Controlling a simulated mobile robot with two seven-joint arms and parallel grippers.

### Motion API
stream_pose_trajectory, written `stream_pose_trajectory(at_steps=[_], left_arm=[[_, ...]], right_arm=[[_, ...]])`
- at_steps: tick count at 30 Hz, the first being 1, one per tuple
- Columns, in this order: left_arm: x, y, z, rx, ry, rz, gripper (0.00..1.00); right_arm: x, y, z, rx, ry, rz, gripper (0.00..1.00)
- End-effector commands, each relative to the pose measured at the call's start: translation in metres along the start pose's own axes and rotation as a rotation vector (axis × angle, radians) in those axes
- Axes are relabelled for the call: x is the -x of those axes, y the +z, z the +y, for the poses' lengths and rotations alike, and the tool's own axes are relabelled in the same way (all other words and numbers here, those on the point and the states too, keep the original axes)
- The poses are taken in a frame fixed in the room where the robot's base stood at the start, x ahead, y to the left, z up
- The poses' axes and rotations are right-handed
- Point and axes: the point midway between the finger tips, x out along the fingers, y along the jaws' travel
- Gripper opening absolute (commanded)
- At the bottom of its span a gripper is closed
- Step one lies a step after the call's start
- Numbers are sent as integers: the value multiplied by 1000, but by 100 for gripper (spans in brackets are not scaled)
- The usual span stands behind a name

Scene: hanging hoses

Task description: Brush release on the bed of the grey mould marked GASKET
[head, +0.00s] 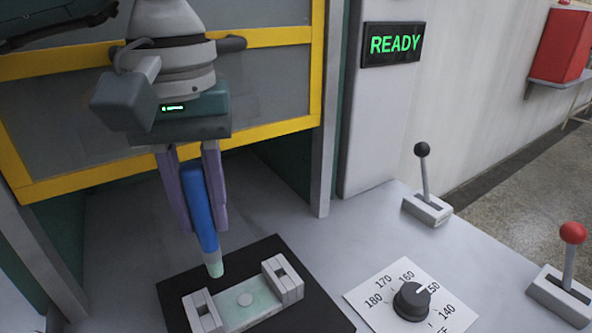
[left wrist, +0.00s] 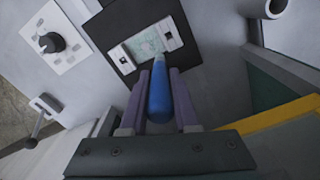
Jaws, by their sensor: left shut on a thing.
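My left gripper (head: 203,225) has its two purple fingers shut on the blue handle of a brush (head: 203,210), which points down and leans slightly. The brush's pale green tip is at the far edge of the mould (head: 287,288); I cannot tell whether it touches. The mould is light grey with a slotted block at each end. Its pale green bed (head: 258,312) has a small pale disc in the middle. No GASKET marking is readable. In the left wrist view the brush (left wrist: 160,95) points at the mould (left wrist: 170,38). My right gripper is not in view.
The mould sits on a black plate (head: 325,312) on a grey bench. A temperature dial (head: 411,301) is to its right. Beyond stand a black-knobbed lever (head: 424,180) and a red-knobbed lever (head: 570,262). A yellow-framed guard (head: 275,128) rises behind. A sign (head: 393,45) reads READY.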

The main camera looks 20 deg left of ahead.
Motion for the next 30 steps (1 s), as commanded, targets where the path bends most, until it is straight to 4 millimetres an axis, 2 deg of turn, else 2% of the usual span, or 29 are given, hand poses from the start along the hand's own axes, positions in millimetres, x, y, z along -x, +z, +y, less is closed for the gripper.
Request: stream_pose_trajectory(at_steps=[1,10,30], left_arm=[[8,0,0,1,0,1,0],[32,1,1,11,0,1,0],[33,1,1,13,0,0,0]], right_arm=[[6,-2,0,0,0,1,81],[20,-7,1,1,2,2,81],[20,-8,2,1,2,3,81]])
